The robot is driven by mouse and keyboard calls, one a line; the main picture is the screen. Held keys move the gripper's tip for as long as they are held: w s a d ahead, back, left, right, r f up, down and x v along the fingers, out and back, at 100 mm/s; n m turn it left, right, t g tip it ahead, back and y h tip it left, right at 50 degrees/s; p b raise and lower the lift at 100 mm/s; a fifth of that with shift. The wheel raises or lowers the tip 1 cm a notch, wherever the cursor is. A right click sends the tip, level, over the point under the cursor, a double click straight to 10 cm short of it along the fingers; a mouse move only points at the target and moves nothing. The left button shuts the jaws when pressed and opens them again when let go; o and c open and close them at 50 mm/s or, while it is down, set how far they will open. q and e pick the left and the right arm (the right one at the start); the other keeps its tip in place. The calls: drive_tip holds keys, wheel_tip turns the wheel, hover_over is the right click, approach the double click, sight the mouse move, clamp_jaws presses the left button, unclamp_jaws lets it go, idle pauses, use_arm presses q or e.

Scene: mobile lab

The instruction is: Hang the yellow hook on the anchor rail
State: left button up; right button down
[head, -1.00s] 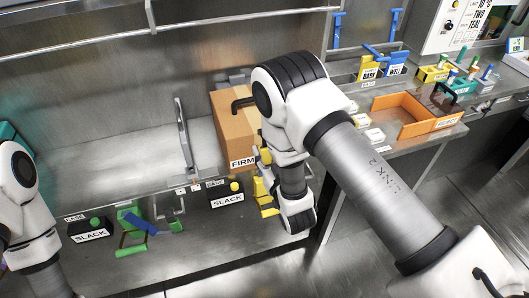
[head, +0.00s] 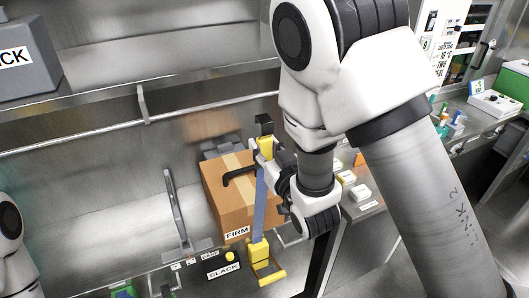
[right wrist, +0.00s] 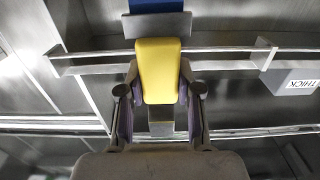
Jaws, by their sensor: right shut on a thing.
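The yellow hook (head: 266,147) has a dark top end, and a blue strap (head: 260,205) hangs below it to a yellow buckle (head: 262,262). My right gripper (head: 268,155) is shut on the yellow hook, in front of the brown box. In the right wrist view the yellow body (right wrist: 159,70) sits between the two fingers, with blue strap at the top. The anchor rail seems to be the long metal bar (head: 75,134) across the back wall; the hook is below its right part and appears apart from it. My left gripper is out of view.
A brown box (head: 226,203) marked FIRM stands behind the strap. A metal upright (head: 177,210) stands left of it. A SLACK label (head: 224,270) is near the bench front. A grey block (head: 28,55) sits on the upper shelf. The wall below the bar's left part is clear.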

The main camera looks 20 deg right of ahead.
drive_tip(key=w+f+p, duration=0.1)
drive_tip(key=w, duration=1.4)
drive_tip(key=shift+w+a+f+p, duration=0.15)
drive_tip(key=shift+a+p, duration=0.1)
drive_tip(key=shift+p, duration=0.15)
drive_tip(key=c, duration=0.7)
unclamp_jaws()
